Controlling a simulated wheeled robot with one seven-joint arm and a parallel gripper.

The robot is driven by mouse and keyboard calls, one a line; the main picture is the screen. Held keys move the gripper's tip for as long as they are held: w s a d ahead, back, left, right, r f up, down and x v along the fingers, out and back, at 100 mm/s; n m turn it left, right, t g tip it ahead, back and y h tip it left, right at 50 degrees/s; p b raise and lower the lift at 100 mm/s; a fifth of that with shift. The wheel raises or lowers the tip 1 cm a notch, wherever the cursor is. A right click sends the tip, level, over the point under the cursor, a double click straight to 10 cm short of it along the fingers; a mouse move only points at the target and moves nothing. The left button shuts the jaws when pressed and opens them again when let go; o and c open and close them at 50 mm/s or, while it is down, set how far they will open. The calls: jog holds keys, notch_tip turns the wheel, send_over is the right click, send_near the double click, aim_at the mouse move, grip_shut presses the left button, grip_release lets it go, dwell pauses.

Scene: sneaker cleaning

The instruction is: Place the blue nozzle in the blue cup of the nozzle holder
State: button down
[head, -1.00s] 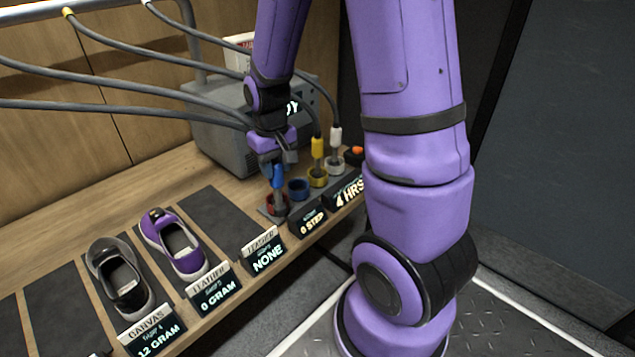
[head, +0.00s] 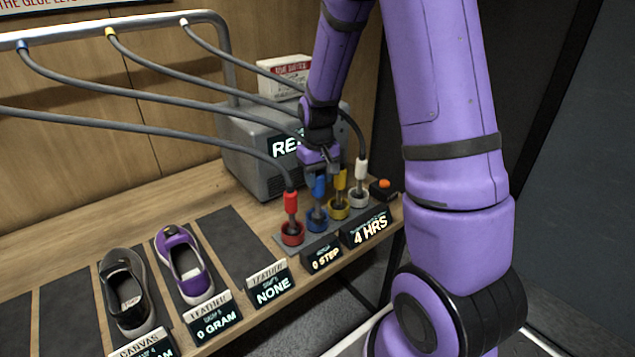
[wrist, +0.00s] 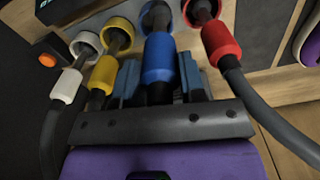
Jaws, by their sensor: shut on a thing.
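My gripper (head: 320,172) is shut on the blue nozzle (head: 319,187), tip down, at the nozzle holder (head: 288,240). The wrist view shows the blue nozzle (wrist: 158,60) between my two fingers. Its dark stem reaches down to the blue cup (head: 317,223), and its lower end appears inside the rim. I cannot tell whether it rests on the bottom.
The red nozzle (head: 291,200) stands in its cup to the left. The yellow nozzle (head: 341,180) and white nozzle (head: 361,169) stand close on the right. Hoses run to the rail (head: 120,20). A grey machine (head: 250,150) stands behind; shoes sit at front left.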

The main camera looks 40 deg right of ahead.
jog(key=shift+w+d+f, duration=0.3)
jog(key=shift+w+f, duration=0.2)
jog(key=shift+f, duration=0.15)
jog(key=shift+w+d+f, duration=0.3)
jog(key=shift+w+f, duration=0.2)
jog(key=shift+f, duration=0.1)
jog(key=shift+w+d+f, duration=0.3)
jog(key=shift+w+f, duration=0.2)
jog(key=shift+f, duration=0.3)
jog(key=c, duration=0.7)
grip_release()
